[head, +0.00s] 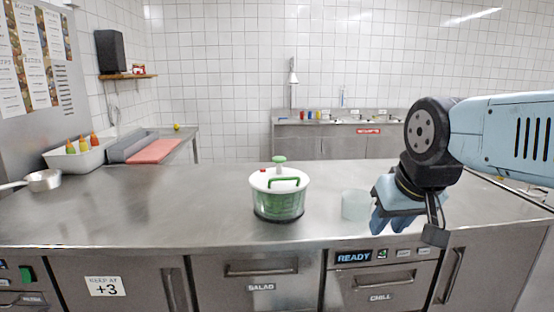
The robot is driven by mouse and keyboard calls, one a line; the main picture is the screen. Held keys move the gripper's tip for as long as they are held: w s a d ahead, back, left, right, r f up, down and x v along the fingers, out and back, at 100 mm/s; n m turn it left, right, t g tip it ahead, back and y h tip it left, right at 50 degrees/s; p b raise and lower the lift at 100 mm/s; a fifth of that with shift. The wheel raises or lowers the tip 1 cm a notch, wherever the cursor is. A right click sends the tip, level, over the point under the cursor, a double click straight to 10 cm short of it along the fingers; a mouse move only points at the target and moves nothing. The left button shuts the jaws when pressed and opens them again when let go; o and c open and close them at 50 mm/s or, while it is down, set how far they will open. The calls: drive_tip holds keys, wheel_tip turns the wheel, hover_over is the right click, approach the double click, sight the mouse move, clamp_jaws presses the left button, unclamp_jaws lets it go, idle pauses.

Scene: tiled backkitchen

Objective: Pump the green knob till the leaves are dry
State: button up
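A salad spinner (278,201) stands upright on the steel counter in the middle of the head view. It has a clear bowl with green leaves (279,206) showing through its wall, a white lid and a dark base. The green knob (279,159) sticks up from the lid's centre on a pale stem. A green handle lies across the front of the lid, and a small red button is at its left. My gripper (381,222) is to the right of the spinner, pointing down near the counter's front edge, apart from the knob. Its finger gap is unclear.
A translucent cup (355,205) stands between the spinner and my gripper. A saucepan (43,180), a white bin with sauce bottles (80,156) and a red board (154,151) are at the left. The counter (190,205) left of the spinner is clear.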

clamp_jaws()
idle(1.4)
